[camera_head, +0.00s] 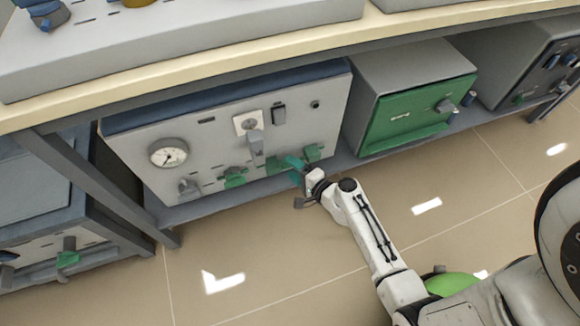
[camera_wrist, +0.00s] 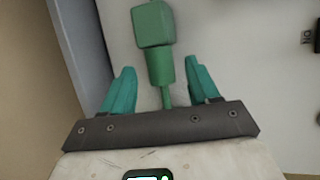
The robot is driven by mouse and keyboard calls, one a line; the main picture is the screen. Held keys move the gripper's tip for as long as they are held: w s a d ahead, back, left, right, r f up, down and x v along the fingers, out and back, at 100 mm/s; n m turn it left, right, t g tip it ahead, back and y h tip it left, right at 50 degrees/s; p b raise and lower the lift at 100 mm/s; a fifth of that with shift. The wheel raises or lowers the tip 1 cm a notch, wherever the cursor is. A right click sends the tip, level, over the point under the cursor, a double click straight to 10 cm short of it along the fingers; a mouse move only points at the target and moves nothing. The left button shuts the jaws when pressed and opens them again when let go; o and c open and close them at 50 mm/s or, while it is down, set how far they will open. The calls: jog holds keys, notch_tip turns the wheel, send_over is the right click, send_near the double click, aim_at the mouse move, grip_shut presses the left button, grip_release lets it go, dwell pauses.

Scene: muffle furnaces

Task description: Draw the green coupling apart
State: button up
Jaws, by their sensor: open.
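The green coupling (camera_wrist: 153,25) shows in the wrist view as a square block joined to a narrower cylinder, with a thin stem running down towards my gripper's palm. My gripper (camera_wrist: 160,66) is open, with one teal finger on each side of the cylinder and stem. Gaps show between the fingers and the coupling, so nothing is gripped. In the head view my gripper (camera_head: 294,164) is at the lower right of the grey furnace panel (camera_head: 215,135). Green fittings (camera_head: 313,152) (camera_head: 235,177) sit along that panel's lower edge. Which one is between my fingers is hard to tell there.
The grey panel carries a round dial (camera_head: 168,153) and a grey lever (camera_head: 256,143). A green-fronted furnace (camera_head: 415,103) stands to its right. The bench top (camera_head: 230,70) overhangs them, with a table leg (camera_head: 110,195) at left. The floor (camera_head: 300,270) in front is clear.

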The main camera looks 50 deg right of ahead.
jog(key=shift+x, duration=1.05)
grip_shut()
